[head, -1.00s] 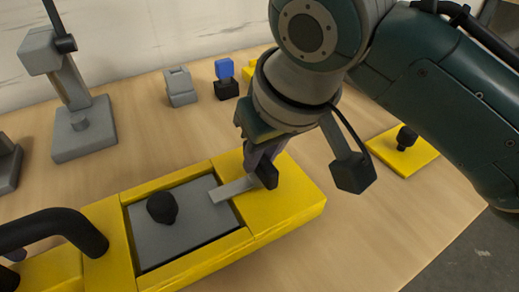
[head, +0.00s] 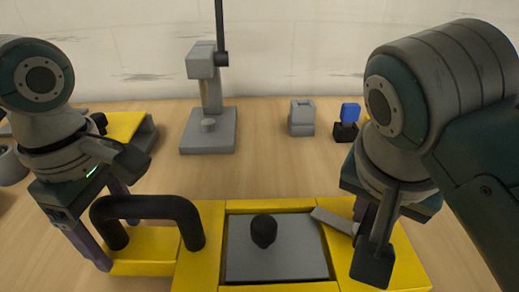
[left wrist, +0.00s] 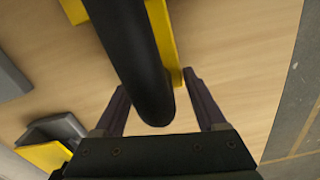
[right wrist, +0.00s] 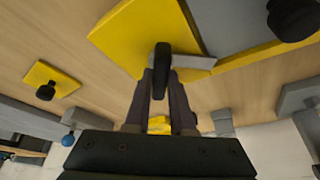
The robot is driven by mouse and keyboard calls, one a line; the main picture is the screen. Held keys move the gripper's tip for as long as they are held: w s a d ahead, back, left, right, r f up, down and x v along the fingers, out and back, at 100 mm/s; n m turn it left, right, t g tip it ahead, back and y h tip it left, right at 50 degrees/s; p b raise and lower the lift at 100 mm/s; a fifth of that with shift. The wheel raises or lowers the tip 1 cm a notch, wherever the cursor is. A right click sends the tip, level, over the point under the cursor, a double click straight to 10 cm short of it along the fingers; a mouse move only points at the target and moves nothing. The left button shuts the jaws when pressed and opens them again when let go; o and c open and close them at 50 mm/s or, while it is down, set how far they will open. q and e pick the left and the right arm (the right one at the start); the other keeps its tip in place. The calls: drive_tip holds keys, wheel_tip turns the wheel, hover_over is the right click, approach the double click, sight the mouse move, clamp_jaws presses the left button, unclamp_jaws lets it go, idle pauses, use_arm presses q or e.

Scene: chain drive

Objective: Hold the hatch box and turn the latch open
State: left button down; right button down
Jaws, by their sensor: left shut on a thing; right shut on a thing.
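The yellow hatch box (head: 203,250) lies at the front of the table, with a grey lid (head: 275,262) bearing a black knob (head: 264,231). Its black arched handle (head: 150,207) stands at the left end. My left gripper (head: 108,238) is shut on this handle, which runs between its fingers in the left wrist view (left wrist: 150,75). The grey latch bar (head: 332,220) slants back-left, its tip at the lid's far right corner. My right gripper (head: 374,222) is shut on the latch's black grip (right wrist: 161,62); my wrist partly hides it in the head view.
A grey stand (head: 208,140) stands behind the box. A small grey block (head: 301,118) and a blue-topped black piece (head: 349,113) stand at the back right. A yellow plate with a black knob (right wrist: 45,91) shows in the right wrist view. Table between is clear.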

use_arm(q)
drive_tip(key=shift+s+d, duration=0.1)
use_arm(e)
drive_tip(key=shift+a+m, duration=0.1)
drive_tip(key=shift+m, duration=0.6)
drive_tip(key=shift+w, duration=0.1)
drive_tip(key=c, duration=0.8)
unclamp_jaws()
drive_tip(key=shift+o, duration=0.2)
